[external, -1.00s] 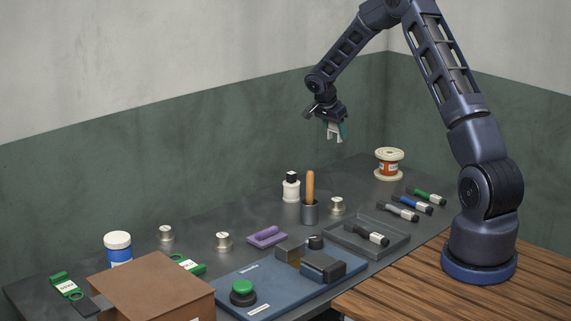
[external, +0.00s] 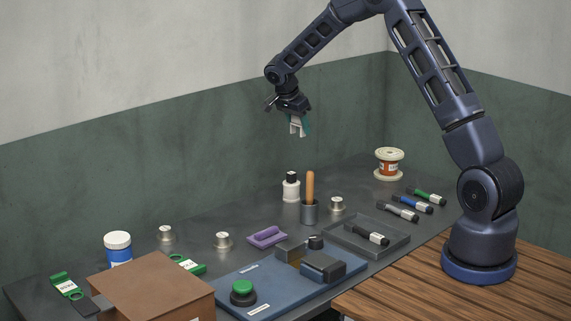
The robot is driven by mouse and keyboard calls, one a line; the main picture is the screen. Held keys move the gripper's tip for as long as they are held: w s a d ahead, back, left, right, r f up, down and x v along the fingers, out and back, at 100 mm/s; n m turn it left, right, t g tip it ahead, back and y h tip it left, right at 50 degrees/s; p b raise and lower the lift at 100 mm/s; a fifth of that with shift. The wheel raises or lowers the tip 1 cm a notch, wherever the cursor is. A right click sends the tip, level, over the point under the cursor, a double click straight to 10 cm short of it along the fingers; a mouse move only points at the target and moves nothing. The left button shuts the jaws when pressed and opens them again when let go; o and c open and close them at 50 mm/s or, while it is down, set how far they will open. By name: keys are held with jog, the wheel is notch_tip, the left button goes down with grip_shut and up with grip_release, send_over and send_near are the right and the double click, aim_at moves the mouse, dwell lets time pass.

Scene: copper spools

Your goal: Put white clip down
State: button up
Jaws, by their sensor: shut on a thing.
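My gripper (external: 296,115) is high above the back of the dark table (external: 215,215). It is shut on a white clip (external: 296,126), which hangs below the fingers. A thin teal edge shows beside the clip. The clip is in the air, well above the white bottle with a black cap (external: 291,187), and touches nothing on the table. The exact grip on the clip is too small to tell.
A wooden-handled tool stands in a metal cup (external: 310,211). Silver spools (external: 222,240), a purple clip-like piece (external: 267,237), a blue tray (external: 225,286), a grey tray (external: 392,245), a copper spool (external: 389,164) and a brown box (external: 155,285) stand around. The table's back left is mostly clear.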

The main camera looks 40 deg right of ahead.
send_over(248, 217)
jog(key=f, duration=0.6)
jog(key=a+f, duration=0.1)
jog(key=f, duration=1.2)
jog(key=shift+a+f, duration=0.2)
jog(key=shift+f, duration=0.2)
jog(key=o, duration=1)
jog(key=shift+f, duration=0.1)
jog(key=shift+c, duration=0.2)
